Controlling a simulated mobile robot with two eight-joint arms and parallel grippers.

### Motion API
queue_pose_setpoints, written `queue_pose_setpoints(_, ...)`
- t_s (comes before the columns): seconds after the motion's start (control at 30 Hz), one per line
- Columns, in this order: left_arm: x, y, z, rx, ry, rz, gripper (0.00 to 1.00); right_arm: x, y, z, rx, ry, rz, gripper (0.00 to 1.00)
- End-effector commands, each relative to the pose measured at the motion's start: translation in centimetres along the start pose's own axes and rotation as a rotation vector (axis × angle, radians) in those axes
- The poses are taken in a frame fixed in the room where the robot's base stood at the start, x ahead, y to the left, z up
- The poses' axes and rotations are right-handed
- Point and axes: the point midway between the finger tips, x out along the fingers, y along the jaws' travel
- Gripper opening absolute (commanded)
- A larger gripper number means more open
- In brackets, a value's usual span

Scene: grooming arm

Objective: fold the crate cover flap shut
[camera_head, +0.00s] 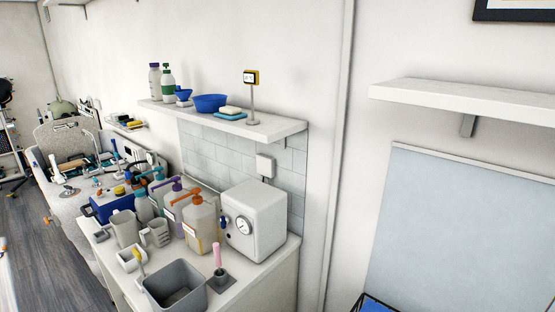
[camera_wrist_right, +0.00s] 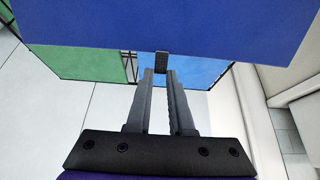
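In the right wrist view a broad dark blue panel (camera_wrist_right: 200,30), which looks like the cover flap, spans the top. A small dark tab (camera_wrist_right: 161,60) is at its lower edge. My right gripper (camera_wrist_right: 160,74) has its two fingertips on either side of this tab and appears closed on it. Behind the flap are a green panel (camera_wrist_right: 95,63) and a lighter blue panel (camera_wrist_right: 195,68), apparently crate parts. In the head view only a blue corner (camera_head: 374,304), probably of the crate, shows at the bottom edge. My left gripper is in neither view.
In the head view a counter (camera_head: 262,285) at left holds pump bottles (camera_head: 200,225), a grey bin (camera_head: 175,287) and a white box with a gauge (camera_head: 255,220). A shelf (camera_head: 460,97) juts out above a pale wall panel (camera_head: 455,225) at right.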

Motion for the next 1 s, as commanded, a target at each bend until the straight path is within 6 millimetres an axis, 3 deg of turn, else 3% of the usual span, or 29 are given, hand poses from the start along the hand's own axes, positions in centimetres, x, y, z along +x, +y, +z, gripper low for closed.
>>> queue_pose_setpoints(0.4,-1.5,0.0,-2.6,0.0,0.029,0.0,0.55,-2.1,-0.1,0.4,0.0,0.091,-0.003,0.16)
queue_pose_setpoints(0.7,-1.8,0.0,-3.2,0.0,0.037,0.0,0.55,-3.7,-0.1,1.0,-0.001,0.165,-0.001,0.16)
queue_pose_setpoints(1.0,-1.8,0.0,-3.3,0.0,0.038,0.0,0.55,-3.9,0.0,1.1,0.001,0.181,-0.001,0.15)
